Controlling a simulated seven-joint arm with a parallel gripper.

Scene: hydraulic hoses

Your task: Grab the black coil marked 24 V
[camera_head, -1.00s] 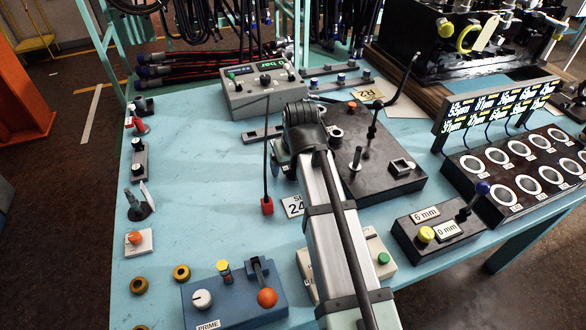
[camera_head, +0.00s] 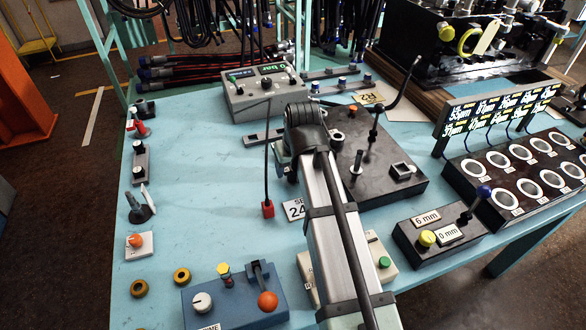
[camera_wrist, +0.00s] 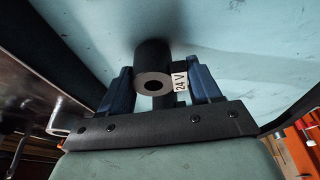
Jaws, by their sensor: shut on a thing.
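The black coil (camera_wrist: 152,62) is a short cylinder with a round hole in its near end, seen in the wrist view. A white tag reading 24 V (camera_wrist: 180,82) sits at its right side. My gripper (camera_wrist: 160,84) has its two blue fingers on either side of the coil and tag and is shut on the coil. The pale blue tabletop fills the view behind it. In the head view my arm covers the coil and most of the gripper.
A black plate (camera_head: 350,192) with upright posts and a bent lever stands close right of my arm. A grey display box (camera_head: 262,98) stands behind. The left-middle tabletop (camera_head: 205,190) is clear.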

